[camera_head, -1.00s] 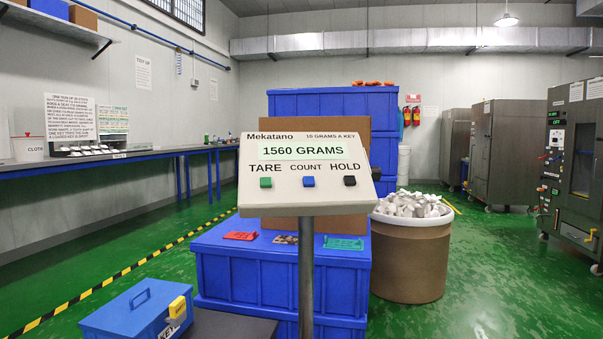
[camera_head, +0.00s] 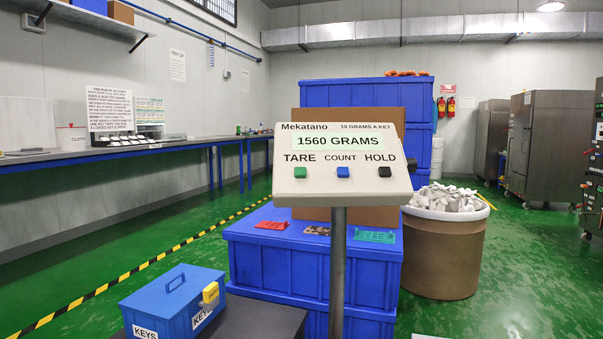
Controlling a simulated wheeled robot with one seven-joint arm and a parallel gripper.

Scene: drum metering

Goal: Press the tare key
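The beige scale panel (camera_head: 342,186) stands on a grey post (camera_head: 337,275) near the middle of the head view. Its display (camera_head: 343,142) reads 1560 GRAMS, with "10 GRAMS A KEY" printed above. The green tare key (camera_head: 300,172) is at the left under the word TARE. The blue count key (camera_head: 343,171) is in the middle and the black hold key (camera_head: 385,171) is at the right. A dark piece shows at the panel's right edge. My gripper is not in view.
A blue box labelled KEYS (camera_head: 175,302) with a yellow latch sits on a dark surface at lower left. Blue crates (camera_head: 312,265) stand behind the post. A brown drum (camera_head: 443,257) of pale pieces is to the right. Green floor is open at left.

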